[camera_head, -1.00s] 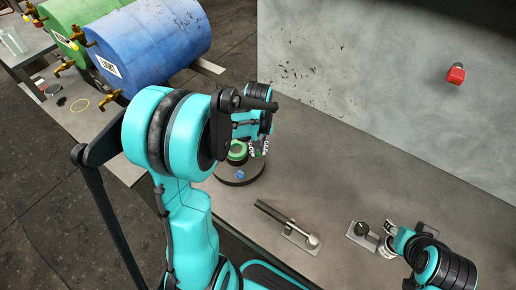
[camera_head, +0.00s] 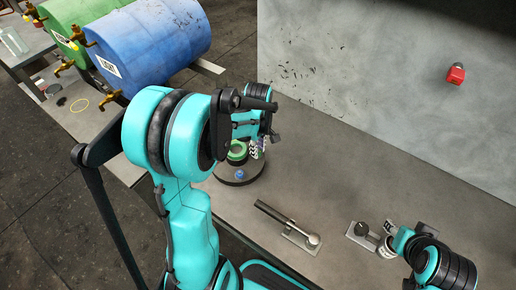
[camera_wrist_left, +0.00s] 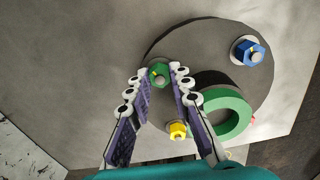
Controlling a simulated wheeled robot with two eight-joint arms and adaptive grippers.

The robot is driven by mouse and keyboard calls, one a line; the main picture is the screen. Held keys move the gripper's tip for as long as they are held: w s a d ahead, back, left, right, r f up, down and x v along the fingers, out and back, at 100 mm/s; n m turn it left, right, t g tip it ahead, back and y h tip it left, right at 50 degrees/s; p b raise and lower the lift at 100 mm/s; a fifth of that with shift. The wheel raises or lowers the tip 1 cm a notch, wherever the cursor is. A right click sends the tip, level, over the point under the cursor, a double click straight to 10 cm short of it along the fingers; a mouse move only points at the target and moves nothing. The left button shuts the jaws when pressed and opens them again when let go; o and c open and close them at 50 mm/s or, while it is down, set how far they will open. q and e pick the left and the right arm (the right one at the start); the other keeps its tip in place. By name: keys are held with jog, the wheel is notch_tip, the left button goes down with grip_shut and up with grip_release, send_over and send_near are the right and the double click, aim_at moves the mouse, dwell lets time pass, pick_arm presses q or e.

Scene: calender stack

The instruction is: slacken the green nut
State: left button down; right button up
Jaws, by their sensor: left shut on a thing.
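The green nut (camera_wrist_left: 159,74) sits on a bolt near the edge of a dark round plate (camera_wrist_left: 185,50) in the left wrist view. My left gripper (camera_wrist_left: 165,72) has its two fingertips on either side of the nut and is shut on it. In the head view my left gripper (camera_head: 257,150) is at the plate's far right side, and the green nut is hidden there. My right gripper (camera_head: 390,239) is by a small fixture at the lower right; its fingertips are too small to read.
A blue nut (camera_wrist_left: 247,51), a yellow nut (camera_wrist_left: 178,130) and a thick green ring (camera_wrist_left: 232,113) are also on the plate. A wrench-like tool (camera_head: 288,224) and a knob fixture (camera_head: 362,230) lie on the grey bench (camera_head: 340,170).

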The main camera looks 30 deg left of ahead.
pick_arm(q)
jog(key=shift+n, duration=0.3)
jog(key=c, duration=1.6)
grip_release()
jog(key=shift+c, duration=0.2)
jog(key=shift+r, duration=0.1)
notch_tip(320, 180, up, 12)
